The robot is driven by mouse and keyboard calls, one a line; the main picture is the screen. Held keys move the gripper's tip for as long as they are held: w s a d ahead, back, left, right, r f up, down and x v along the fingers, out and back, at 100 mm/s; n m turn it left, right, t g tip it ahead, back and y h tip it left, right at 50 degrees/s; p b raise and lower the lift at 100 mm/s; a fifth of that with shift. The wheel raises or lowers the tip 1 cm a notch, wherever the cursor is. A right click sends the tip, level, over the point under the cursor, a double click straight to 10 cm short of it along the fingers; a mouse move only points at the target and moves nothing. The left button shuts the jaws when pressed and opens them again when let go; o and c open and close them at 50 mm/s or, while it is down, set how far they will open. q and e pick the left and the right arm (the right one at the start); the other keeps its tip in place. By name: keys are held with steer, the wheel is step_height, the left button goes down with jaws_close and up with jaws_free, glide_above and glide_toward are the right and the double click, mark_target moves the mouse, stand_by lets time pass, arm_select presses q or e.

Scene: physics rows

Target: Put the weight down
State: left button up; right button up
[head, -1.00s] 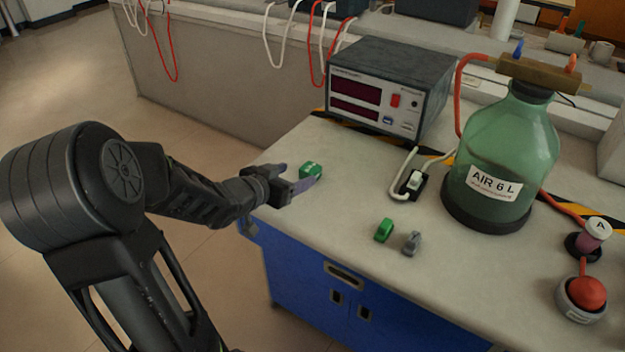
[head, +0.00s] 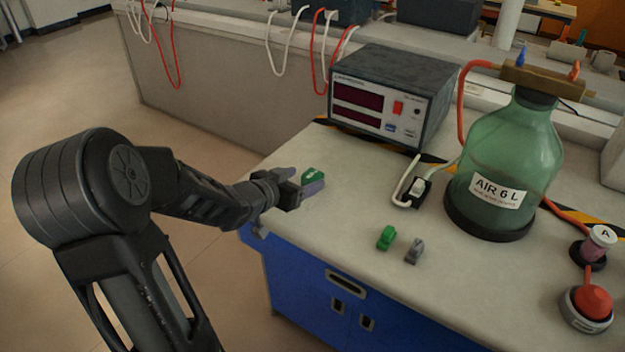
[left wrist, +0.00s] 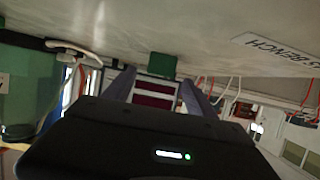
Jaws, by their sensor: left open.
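In the left wrist view the weight (left wrist: 162,65) shows against the bench surface, beyond and between the spread fingertips (left wrist: 158,80). I cannot tell whether a finger touches it. My right gripper is out of view.
On the bench (head: 330,220) stand a grey meter box (head: 385,100), a switch (head: 417,190), a green glass bottle (head: 505,160) and a red button (head: 592,303). A green piece (head: 386,238) and a grey piece (head: 413,250) sit near the front edge.

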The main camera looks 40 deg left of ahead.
mark_target(312, 174)
arm_select(q)
steer(key=b+x, duration=0.1)
steer(key=x, duration=0.4)
steer(key=shift+r, duration=0.1)
stand_by(0.4)
jaws_close()
stand_by(0.5)
stand_by(0.4)
